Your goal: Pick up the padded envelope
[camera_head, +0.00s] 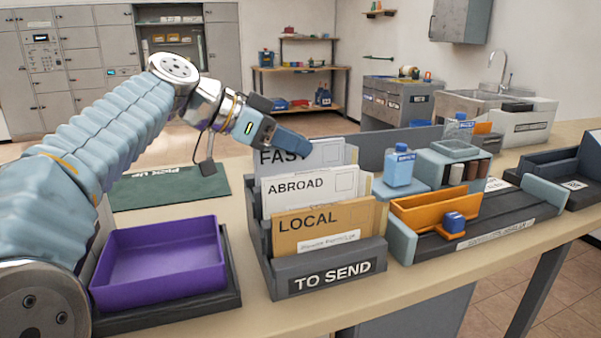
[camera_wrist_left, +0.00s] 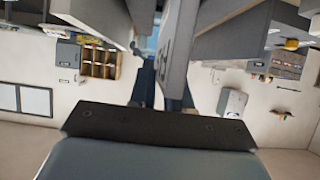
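A brown envelope-like piece marked LOCAL (camera_head: 322,226) stands upright at the front of the grey TO SEND rack (camera_head: 277,284) in the head view. I cannot tell whether it is the padded envelope. White pieces marked ABROAD (camera_head: 308,188) and FAST (camera_head: 326,153) stand behind it. My left gripper (camera_head: 301,144) reaches in from the left, its blue finger at the top of the FAST piece. In the left wrist view its dark fingers (camera_wrist_left: 163,90) lie close together near a pale lettered piece; whether they grip it is unclear. My right gripper is out of view.
A purple tray (camera_head: 160,262) sits left of the rack. An orange box (camera_head: 428,211), a blue bottle (camera_head: 399,166) and an organiser with jars stand to the right. A green PICK UP mat (camera_head: 172,187) lies behind. The counter's front edge is mostly clear.

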